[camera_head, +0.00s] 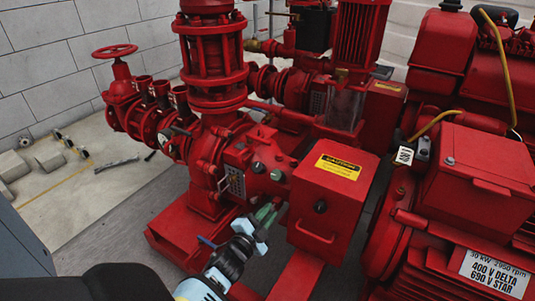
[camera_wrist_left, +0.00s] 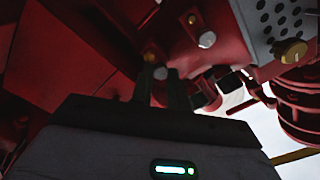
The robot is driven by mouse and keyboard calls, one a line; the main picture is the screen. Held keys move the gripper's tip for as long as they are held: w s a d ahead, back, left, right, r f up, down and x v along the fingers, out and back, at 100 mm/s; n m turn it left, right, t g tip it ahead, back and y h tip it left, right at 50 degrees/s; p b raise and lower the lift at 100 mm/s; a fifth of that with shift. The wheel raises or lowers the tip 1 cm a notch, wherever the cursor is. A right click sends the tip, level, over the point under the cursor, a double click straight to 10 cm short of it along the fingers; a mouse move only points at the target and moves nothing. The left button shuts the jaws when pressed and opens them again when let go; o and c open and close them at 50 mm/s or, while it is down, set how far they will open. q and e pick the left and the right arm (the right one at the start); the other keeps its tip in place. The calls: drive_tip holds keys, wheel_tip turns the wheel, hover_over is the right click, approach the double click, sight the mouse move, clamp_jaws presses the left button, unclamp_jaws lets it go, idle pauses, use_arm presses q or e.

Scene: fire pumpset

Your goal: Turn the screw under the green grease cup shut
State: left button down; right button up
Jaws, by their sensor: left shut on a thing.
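My left gripper (camera_head: 265,214) reaches in from the lower left, its fingertips at the lower side of the red pump housing (camera_head: 245,160). In the left wrist view its two dark fingers (camera_wrist_left: 161,76) stand on either side of a small grey screw head (camera_wrist_left: 160,73), and the gripper is shut on it. A small brass-coloured part (camera_wrist_left: 150,57) shows just beyond the screw. A dark greenish round cap (camera_head: 258,168) sits on the housing above the gripper; I cannot tell whether it is the green grease cup. My right gripper is not in view.
A red control box (camera_head: 330,205) with a yellow caution label stands close to the right of the gripper. A perforated plate (camera_wrist_left: 275,25) and a brass cap (camera_wrist_left: 293,52) show in the left wrist view. A red motor (camera_head: 460,220) is further right. Floor at left is partly clear.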

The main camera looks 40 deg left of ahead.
use_arm(q)
drive_tip(key=m, duration=0.3)
drive_tip(key=shift+f+b, duration=0.1)
drive_tip(key=shift+b, duration=0.25)
drive_tip(key=m+b, duration=0.1)
drive_tip(key=m, duration=0.1)
drive_tip(key=shift+m, duration=0.3)
drive_tip(key=shift+m+b, duration=0.35)
drive_tip(key=shift+m, duration=0.85)
drive_tip(key=shift+m+b, duration=0.45)
drive_tip(key=shift+m, duration=0.65)
drive_tip(key=c, duration=1.3)
unclamp_jaws()
drive_tip(key=shift+c, duration=0.2)
